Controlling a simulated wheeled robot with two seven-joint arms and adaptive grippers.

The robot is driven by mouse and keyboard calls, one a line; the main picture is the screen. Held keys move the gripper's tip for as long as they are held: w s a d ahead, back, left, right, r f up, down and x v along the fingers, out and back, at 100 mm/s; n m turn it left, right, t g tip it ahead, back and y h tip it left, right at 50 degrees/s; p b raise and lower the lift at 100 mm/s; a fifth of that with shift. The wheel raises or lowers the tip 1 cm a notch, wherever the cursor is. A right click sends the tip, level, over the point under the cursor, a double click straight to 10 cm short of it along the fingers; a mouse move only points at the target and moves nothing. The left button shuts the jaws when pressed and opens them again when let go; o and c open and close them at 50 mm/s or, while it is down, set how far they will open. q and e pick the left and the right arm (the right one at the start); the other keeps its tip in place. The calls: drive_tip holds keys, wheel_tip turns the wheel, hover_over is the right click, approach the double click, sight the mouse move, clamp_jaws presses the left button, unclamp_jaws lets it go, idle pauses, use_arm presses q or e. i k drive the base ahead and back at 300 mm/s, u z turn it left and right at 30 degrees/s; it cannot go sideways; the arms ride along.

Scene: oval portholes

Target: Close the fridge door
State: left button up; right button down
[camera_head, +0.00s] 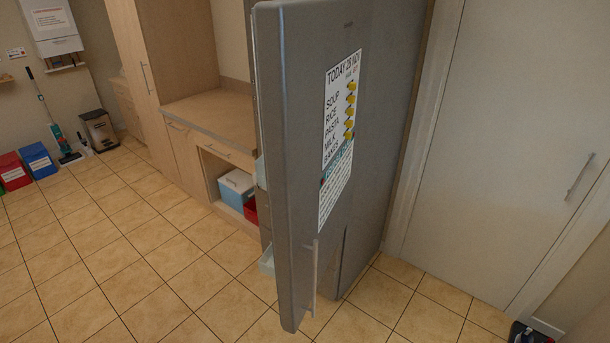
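The grey fridge door (297,160) stands wide open in the middle of the view, its outer face turned toward the right. A vertical bar handle (314,278) is low on that face, near the door's free edge. A printed menu sheet (338,140) with yellow markers is fixed to the door. Pale door shelves (267,262) stick out on its inner side, at the left. Neither of my grippers is in view.
Wooden cabinets with a counter (215,118) stand behind the door at the left. A closed white door (510,140) with a handle is at the right. Red (14,172) and blue (38,160) bins stand far left. The tiled floor (130,260) at the left front is clear.

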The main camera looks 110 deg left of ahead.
sight(308, 52)
drive_tip(key=u, duration=3.5)
drive_tip(key=i, duration=0.5)
drive_tip(key=u, duration=0.35)
drive_tip(key=k, duration=0.8)
drive_tip(key=u, duration=0.6)
drive_tip(key=i, duration=0.25)
drive_tip(key=z, duration=0.2)
